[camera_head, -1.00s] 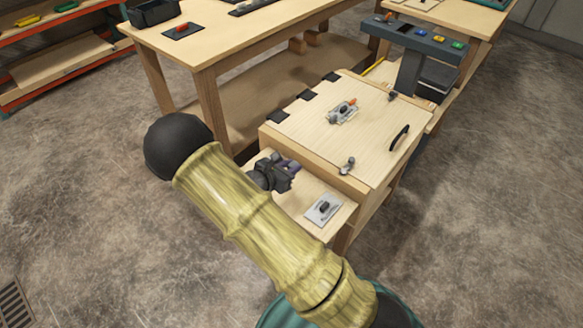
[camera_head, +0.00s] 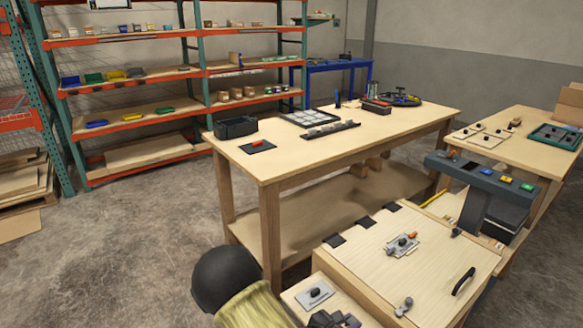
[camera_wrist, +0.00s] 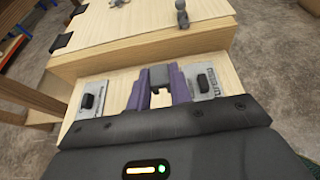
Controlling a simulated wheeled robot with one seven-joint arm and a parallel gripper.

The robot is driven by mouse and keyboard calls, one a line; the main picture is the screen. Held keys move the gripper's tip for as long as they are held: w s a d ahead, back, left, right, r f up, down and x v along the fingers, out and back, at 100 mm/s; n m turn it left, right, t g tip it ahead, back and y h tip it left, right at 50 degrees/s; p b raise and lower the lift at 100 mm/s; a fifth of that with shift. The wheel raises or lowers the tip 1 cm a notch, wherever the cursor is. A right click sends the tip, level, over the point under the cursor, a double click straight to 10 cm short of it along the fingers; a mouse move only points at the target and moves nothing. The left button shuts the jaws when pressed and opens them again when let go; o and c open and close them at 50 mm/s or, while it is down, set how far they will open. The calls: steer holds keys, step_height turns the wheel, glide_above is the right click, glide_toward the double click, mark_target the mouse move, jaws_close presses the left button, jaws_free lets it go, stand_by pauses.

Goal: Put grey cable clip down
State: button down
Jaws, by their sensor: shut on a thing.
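My gripper (camera_wrist: 158,90) shows in the wrist view with two purple fingers. It is shut on a small dark grey piece, which I take to be the grey cable clip (camera_wrist: 159,74). The clip is held over the low wooden ledge (camera_wrist: 124,88) in front of the console box, between two metal plates. I cannot tell whether it touches the ledge. In the head view only part of my gripper (camera_head: 335,319) shows at the bottom edge, and the clip cannot be made out there.
The left plate (camera_wrist: 88,92) and right plate (camera_wrist: 207,84) each carry a black knob. The wooden console box (camera_head: 433,238), with latches and a handle on its lid, stands behind the ledge. A large workbench (camera_head: 300,150) and shelves (camera_head: 150,73) are farther back.

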steer(key=r+p, duration=0.1)
steer(key=s+r+p, duration=0.1)
steer(key=p, duration=0.1)
steer(key=shift+a, duration=0.15)
step_height(320, 180, up, 8)
steer(key=p, duration=1.3)
steer(key=shift+p, duration=0.3)
steer(key=shift+f, duration=0.1)
steer(key=shift+d+y, duration=0.2)
steer(key=shift+y, duration=0.1)
steer(key=shift+a+n+t+y, duration=0.15)
steer(key=shift+n+t+y, duration=1.7)
steer(key=shift+n, duration=0.55)
